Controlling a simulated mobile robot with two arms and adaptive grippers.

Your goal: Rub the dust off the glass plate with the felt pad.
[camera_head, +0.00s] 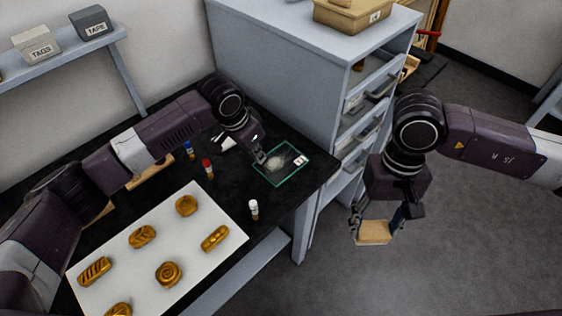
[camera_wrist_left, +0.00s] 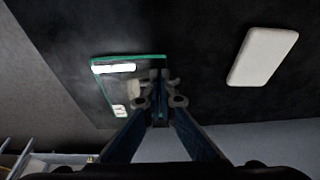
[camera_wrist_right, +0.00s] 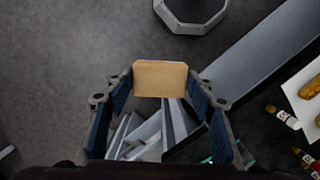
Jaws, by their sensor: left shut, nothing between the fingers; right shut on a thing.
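The glass plate (camera_head: 289,174) lies flat on the black worktop near its right end, with green edges, a small white label and a pale dusty patch. It also shows in the left wrist view (camera_wrist_left: 109,84). My left gripper (camera_head: 262,158) is shut and empty, its tips at the plate's left part; I cannot tell whether they touch it. My right gripper (camera_head: 376,222) is shut on a tan block, which I take to be the felt pad (camera_head: 373,233). It holds the pad over the floor, right of the worktop. The pad shows between the fingers in the right wrist view (camera_wrist_right: 160,78).
A white mat (camera_head: 190,232) with several gilt pieces lies on the worktop (camera_head: 318,166). Small bottles with blue (camera_head: 188,149), red (camera_head: 208,168) and white (camera_head: 253,209) caps stand nearby. A grey drawer cabinet (camera_head: 290,70) rises behind the plate. A white slab (camera_wrist_left: 263,55) shows in the left wrist view.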

